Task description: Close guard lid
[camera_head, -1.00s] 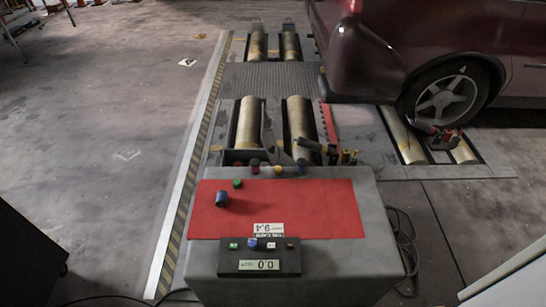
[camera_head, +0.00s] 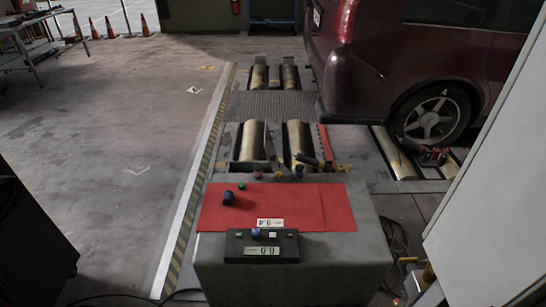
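No part that I can clearly make out as a guard lid shows in the head view. A grey box-shaped stand (camera_head: 290,273) is in front of me with a red mat (camera_head: 335,207) on top. A small black console (camera_head: 240,251) with a display and several buttons sits at its near edge. Beyond the stand are floor rollers (camera_head: 252,140), uncovered in their frame. Several small coloured pieces lie along the stand's far edge, and a dark tool-like item (camera_head: 308,160) lies near the right roller. Neither of my grippers is in view.
A maroon vehicle (camera_head: 400,70) stands at the upper right, its wheel by a roller. A large white panel (camera_head: 500,180) fills the right side. A dark cabinet-like body (camera_head: 35,245) is at lower left. The floor (camera_head: 120,140) left of the striped edge is largely open.

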